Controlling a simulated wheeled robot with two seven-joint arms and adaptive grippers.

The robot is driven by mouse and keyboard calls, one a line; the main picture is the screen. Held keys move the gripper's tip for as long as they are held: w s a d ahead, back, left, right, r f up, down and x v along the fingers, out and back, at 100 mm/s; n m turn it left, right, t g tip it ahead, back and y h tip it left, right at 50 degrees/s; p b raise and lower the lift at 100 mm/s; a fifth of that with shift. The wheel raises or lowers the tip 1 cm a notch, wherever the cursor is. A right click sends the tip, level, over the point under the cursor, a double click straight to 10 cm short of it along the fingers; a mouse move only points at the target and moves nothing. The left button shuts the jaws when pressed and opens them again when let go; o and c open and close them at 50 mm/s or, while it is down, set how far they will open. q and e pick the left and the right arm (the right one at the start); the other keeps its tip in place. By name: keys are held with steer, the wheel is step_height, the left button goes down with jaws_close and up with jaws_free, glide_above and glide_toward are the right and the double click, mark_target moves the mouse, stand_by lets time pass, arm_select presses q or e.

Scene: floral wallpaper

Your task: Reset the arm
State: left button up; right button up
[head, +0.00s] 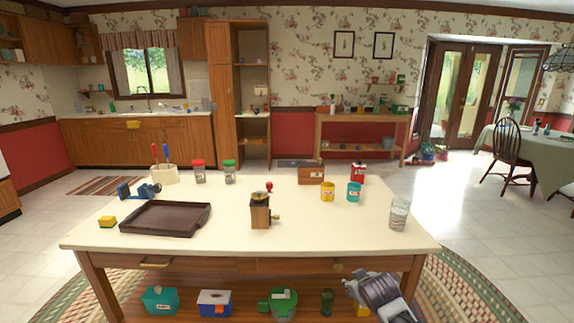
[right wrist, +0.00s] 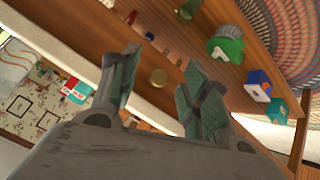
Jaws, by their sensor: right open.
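My right gripper (head: 362,284) is at the lower right of the head view, in front of the table's right front part and below its top. In the right wrist view its two fingers (right wrist: 162,68) are spread apart with nothing between them. The wooden table front and lower shelf show beyond the fingers, tilted in that view. My left gripper is in neither view. The table (head: 330,228) has a cream top and a wooden frame.
On the table are a dark tray (head: 168,218), a coffee grinder (head: 260,214), a glass (head: 399,215) and several cans and jars. The lower shelf holds a teal box (head: 160,300), a blue-white box (head: 215,303) and a green item (head: 283,303).

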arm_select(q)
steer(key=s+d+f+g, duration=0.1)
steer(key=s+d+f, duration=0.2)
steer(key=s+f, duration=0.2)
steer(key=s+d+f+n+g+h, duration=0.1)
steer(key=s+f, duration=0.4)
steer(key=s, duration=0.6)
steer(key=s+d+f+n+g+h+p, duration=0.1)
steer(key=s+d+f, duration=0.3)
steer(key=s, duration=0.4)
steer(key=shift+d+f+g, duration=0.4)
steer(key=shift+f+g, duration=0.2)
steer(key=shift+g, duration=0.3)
arm_select(e)
steer(key=s+a+f+m+g, duration=0.1)
steer(key=s+f+g, duration=0.3)
steer(key=s+f, duration=1.1)
steer(key=s+a+f+m+g+y, duration=0.1)
steer(key=s+a+f+g, duration=0.1)
steer(key=s+f, duration=1.3)
steer(key=s+g, duration=0.1)
steer(key=s, duration=0.4)
steer(key=shift+s+a+g, duration=0.2)
steer(key=shift+g, duration=0.2)
arm_select(q)
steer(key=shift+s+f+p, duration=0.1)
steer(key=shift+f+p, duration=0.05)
steer(key=shift+p, duration=0.45)
arm_select(e)
steer(key=shift+s+f, duration=0.1)
